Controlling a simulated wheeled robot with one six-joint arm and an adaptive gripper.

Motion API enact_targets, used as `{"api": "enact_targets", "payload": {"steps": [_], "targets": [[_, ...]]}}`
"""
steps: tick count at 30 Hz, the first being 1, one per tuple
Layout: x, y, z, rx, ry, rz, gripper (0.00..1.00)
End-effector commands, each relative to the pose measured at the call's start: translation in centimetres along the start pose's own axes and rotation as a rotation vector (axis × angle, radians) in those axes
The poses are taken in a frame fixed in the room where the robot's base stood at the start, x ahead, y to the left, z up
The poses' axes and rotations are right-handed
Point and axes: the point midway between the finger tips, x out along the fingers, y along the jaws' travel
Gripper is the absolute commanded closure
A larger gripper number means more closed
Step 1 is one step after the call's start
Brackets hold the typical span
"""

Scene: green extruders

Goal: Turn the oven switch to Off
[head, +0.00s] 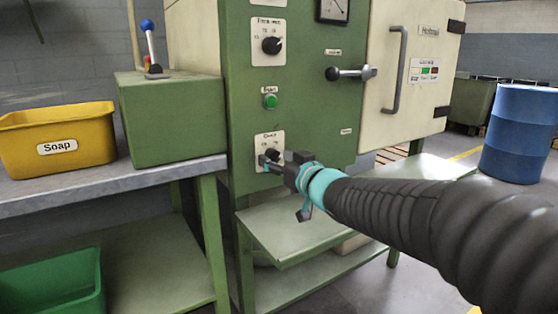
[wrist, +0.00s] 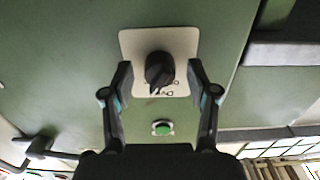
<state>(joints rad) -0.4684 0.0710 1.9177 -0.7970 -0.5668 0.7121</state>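The oven switch is a black rotary knob (wrist: 160,72) on a pale label plate (head: 262,140) low on the green machine front. In the wrist view the plate appears upside down, and its lettering is partly covered by the knob and too small to read. My gripper (head: 270,158) is at the plate in the head view, partly hiding the knob. In the wrist view my gripper (wrist: 160,67) is open, with one finger on each side of the knob. Gaps show between the fingers and the knob.
A green push button (head: 270,101) and another black knob (head: 272,45) sit above the switch. A lever handle (head: 350,73) sticks out to the right, beside a cream door (head: 410,75). A green shelf (head: 300,232) juts out below.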

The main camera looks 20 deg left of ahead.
Motion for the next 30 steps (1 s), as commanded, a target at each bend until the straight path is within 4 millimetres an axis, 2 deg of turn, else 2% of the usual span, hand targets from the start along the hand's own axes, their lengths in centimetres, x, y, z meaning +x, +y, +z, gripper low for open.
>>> {"api": "enact_targets", "payload": {"steps": [1,6,7,19,30], "targets": [[-0.01,0.0,0.0,0.0,0.0,0.0,0.54],[-0.02,0.0,0.0,0.0,0.0,0.0,0.96],[-0.02,-0.01,0.0,0.0,0.0,0.0,1.0],[-0.02,0.03,0.13,-0.062,-0.001,0.0,1.0],[0.04,-0.03,0.24,-0.346,0.001,-0.003,1.0]]}}
